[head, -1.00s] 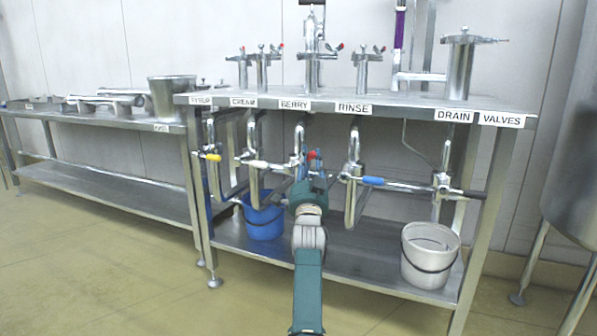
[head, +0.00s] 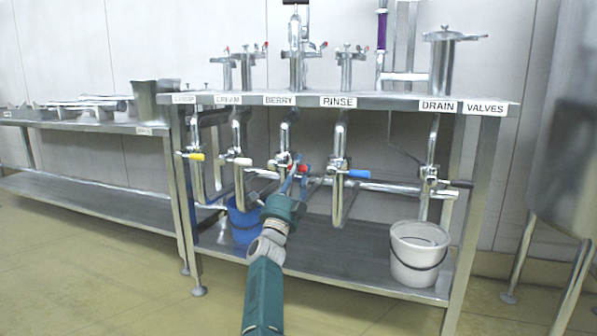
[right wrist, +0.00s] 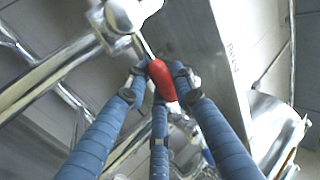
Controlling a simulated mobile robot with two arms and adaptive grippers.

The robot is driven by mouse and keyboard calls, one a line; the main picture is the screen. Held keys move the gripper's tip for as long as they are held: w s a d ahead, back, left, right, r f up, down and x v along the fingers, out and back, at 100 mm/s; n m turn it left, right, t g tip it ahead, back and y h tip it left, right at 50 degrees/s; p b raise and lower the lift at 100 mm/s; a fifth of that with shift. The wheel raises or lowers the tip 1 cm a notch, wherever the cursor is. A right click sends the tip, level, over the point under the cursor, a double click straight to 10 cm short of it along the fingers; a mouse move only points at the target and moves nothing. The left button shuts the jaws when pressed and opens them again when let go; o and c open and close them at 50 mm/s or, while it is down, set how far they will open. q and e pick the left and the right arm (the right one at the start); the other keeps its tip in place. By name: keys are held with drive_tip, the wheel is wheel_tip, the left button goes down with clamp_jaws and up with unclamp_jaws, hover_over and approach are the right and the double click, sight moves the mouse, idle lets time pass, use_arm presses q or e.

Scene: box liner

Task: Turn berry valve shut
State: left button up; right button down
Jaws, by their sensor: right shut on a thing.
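The berry valve has a red handle (head: 303,168) on the steel pipe under the BERRY label (head: 280,100). The handle points to the right in the head view. My right gripper (head: 295,172) reaches it from the front, with its fingers closed at the handle. In the right wrist view the red handle (right wrist: 162,80) lies between the blue fingers of my right gripper (right wrist: 160,85), which is shut on it. The valve body is partly hidden by the fingers in the head view. My left gripper is not in view.
Neighbouring valves have yellow (head: 193,156), white (head: 240,161), blue (head: 359,173) and black (head: 460,183) handles. A blue bucket (head: 245,225) and a white bucket (head: 419,252) stand on the lower shelf (head: 335,262). A large steel tank (head: 570,150) is at the right.

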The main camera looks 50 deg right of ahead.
idle(0.4)
drive_tip(key=c, duration=1.4)
unclamp_jaws()
drive_tip(key=shift+c, duration=0.2)
drive_tip(key=v, duration=1.2)
